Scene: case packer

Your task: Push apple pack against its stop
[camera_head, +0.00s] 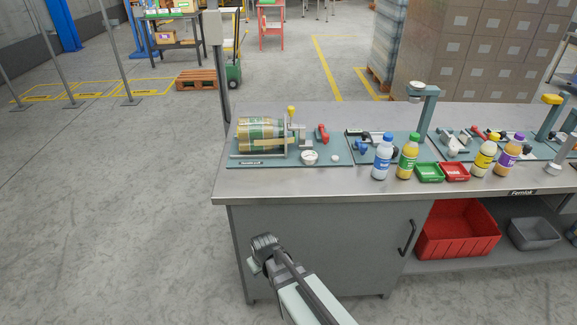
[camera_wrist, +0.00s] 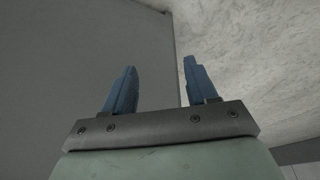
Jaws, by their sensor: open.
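A tan-gold pack with a green and white label (camera_head: 262,128) lies on the leftmost base plate on the bench. I take it for the apple pack, but its label is too small to read. A metal bracket with a yellow knob (camera_head: 291,112) stands at its right end; I cannot tell whether they touch. My arm reaches up from the bottom, in front of the bench and well short of the pack; its fingers cannot be made out there. In the wrist view my gripper (camera_wrist: 160,84) has two blue fingers apart with nothing between them.
The steel bench (camera_head: 228,185) carries a red-handled clamp (camera_head: 322,133), a white round cup (camera_head: 310,157), several bottles, a green tray (camera_head: 429,173) and a red tray (camera_head: 455,172). A red bin (camera_head: 459,232) sits on the shelf below. Floor left of the bench is clear.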

